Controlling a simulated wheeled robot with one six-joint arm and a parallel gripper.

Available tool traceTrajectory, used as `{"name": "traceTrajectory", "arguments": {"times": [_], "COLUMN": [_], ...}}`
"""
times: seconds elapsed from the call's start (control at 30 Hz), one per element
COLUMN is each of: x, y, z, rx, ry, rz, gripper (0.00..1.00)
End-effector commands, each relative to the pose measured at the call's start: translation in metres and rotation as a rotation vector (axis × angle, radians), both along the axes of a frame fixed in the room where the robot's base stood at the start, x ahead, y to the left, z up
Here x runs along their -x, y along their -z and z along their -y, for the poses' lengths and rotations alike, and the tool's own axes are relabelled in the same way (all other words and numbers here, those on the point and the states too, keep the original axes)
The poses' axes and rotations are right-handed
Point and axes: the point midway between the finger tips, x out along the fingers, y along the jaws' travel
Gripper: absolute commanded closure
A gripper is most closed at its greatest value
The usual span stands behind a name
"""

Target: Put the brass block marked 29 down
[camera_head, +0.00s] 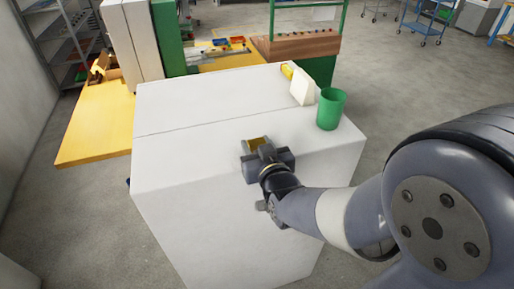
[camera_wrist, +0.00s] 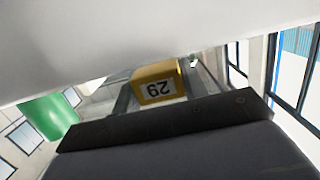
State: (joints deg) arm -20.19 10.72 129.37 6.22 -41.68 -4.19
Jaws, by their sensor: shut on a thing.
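The brass block marked 29 (camera_wrist: 157,84) is yellow with a white label, and the number appears upside down in the wrist view. It also shows in the head view (camera_head: 257,144). My gripper (camera_wrist: 158,90) is shut on the block, with a finger on each side of it. In the head view my gripper (camera_head: 258,150) is at the front edge of the white cabinet top (camera_head: 200,112). I cannot tell whether the block touches the surface.
A green cup (camera_head: 330,110) stands at the right end of the top. Beside it are a cream-coloured block-like object (camera_head: 302,88) and a small yellow item (camera_head: 287,71). The left and middle of the top are clear. A yellow table (camera_head: 100,125) adjoins at the left.

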Motion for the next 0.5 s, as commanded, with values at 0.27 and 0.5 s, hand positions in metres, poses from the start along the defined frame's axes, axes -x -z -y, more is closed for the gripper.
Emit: {"name": "traceTrajectory", "arguments": {"times": [0.27, 0.5], "x": [0.0000, 0.0000], "y": [0.0088, 0.0116], "z": [-0.0002, -0.0001], "rx": [-0.001, -0.001], "ry": [-0.001, -0.001], "rz": [0.004, 0.004], "gripper": [0.94, 0.94]}}
